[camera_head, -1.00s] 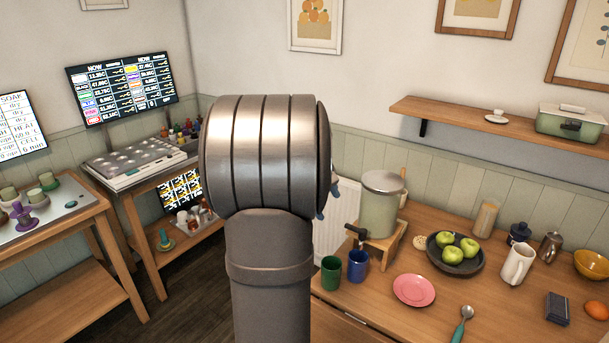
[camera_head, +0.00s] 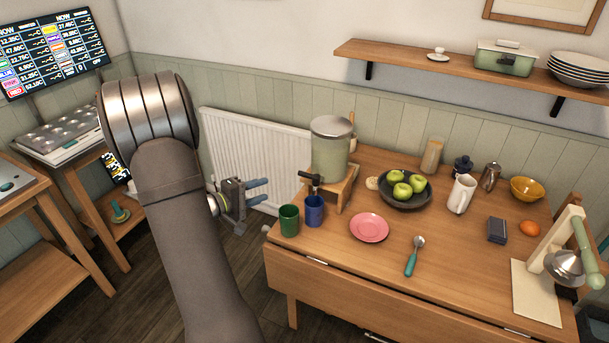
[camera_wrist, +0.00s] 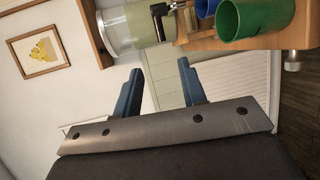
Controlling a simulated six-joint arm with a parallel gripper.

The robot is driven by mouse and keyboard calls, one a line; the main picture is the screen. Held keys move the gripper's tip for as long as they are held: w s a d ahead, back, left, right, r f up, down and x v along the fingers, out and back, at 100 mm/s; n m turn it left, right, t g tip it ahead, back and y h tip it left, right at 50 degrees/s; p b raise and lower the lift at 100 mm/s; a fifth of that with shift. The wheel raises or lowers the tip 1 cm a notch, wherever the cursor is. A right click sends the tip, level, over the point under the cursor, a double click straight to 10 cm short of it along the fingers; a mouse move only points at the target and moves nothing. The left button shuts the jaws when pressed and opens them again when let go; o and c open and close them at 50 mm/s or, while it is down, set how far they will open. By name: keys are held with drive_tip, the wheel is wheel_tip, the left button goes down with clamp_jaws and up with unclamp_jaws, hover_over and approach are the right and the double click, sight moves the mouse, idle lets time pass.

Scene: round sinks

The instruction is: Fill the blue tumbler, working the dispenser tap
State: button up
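The blue tumbler (camera_head: 314,211) stands on the table's left end, below the dispenser's black tap (camera_head: 313,179). Whether it is exactly under the spout I cannot tell. The dispenser (camera_head: 330,150) is a pale green drum with a metal lid on a wooden stand. My gripper (camera_head: 262,190) is left of the table, in front of the radiator, with its blue fingers apart and empty, pointing toward the dispenser. In the wrist view, the open fingers (camera_wrist: 160,92) show below the dispenser (camera_wrist: 128,25), the tap (camera_wrist: 158,12) and part of the blue tumbler (camera_wrist: 205,7).
A green tumbler (camera_head: 289,220) stands just left of the blue one. A pink plate (camera_head: 369,228), a spoon (camera_head: 414,256) and a dark bowl of green apples (camera_head: 405,203) lie to the right. A white radiator (camera_head: 250,145) is behind my gripper.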

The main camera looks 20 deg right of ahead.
sight(303, 175)
drive_tip(key=x, duration=1.7)
drive_tip(key=shift+d, duration=0.15)
clamp_jaws()
